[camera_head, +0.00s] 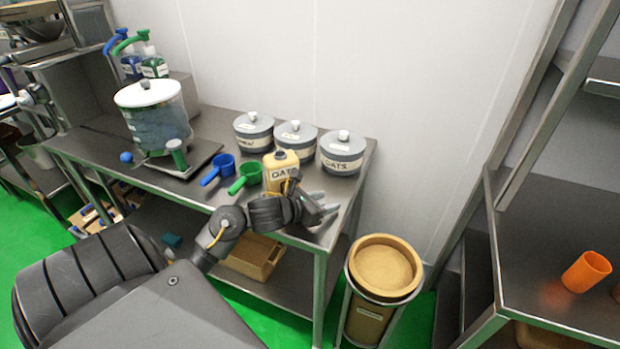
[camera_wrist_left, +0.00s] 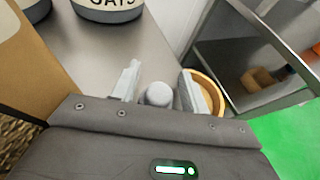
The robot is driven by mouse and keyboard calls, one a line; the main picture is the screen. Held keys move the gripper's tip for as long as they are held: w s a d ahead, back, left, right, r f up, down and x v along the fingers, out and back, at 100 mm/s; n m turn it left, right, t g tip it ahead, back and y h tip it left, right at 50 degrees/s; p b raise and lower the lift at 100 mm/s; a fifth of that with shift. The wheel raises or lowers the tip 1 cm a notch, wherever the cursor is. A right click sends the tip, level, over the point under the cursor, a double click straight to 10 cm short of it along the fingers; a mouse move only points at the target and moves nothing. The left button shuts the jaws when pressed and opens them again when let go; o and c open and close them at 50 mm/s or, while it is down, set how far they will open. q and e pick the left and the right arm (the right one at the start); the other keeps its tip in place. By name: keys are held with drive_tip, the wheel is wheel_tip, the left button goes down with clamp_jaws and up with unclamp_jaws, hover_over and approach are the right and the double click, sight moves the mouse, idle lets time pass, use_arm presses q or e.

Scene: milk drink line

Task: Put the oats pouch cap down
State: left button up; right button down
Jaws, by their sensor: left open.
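The tan oats pouch (camera_head: 279,173), labelled OATS, stands upright on the steel table. Its side also fills the left edge of the left wrist view (camera_wrist_left: 28,70). My left gripper (camera_head: 322,208) is just right of the pouch, low over the table near its front right corner. In the left wrist view its two fingers (camera_wrist_left: 160,88) are spread apart. A small pale grey round cap (camera_wrist_left: 158,95) shows between them, with gaps on both sides. The cap appears to be at the tabletop; I cannot tell whether it touches it. My right gripper is not in view.
Several grey lidded tubs, one OATS tub (camera_head: 342,153), stand behind. Blue (camera_head: 219,169) and green (camera_head: 245,178) scoops lie left of the pouch. A tan-lined bin (camera_head: 385,268) stands beyond the table's right end. An orange cup (camera_head: 586,271) is on the right shelf.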

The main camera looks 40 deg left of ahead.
use_arm(q)
drive_tip(key=v, duration=1)
drive_tip(key=shift+s+f, duration=0.15)
drive_tip(key=shift+s+a+r, duration=0.1)
drive_tip(key=shift+s+r, duration=0.15)
drive_tip(key=shift+s, duration=0.3)
drive_tip(key=shift+s+r, duration=0.1)
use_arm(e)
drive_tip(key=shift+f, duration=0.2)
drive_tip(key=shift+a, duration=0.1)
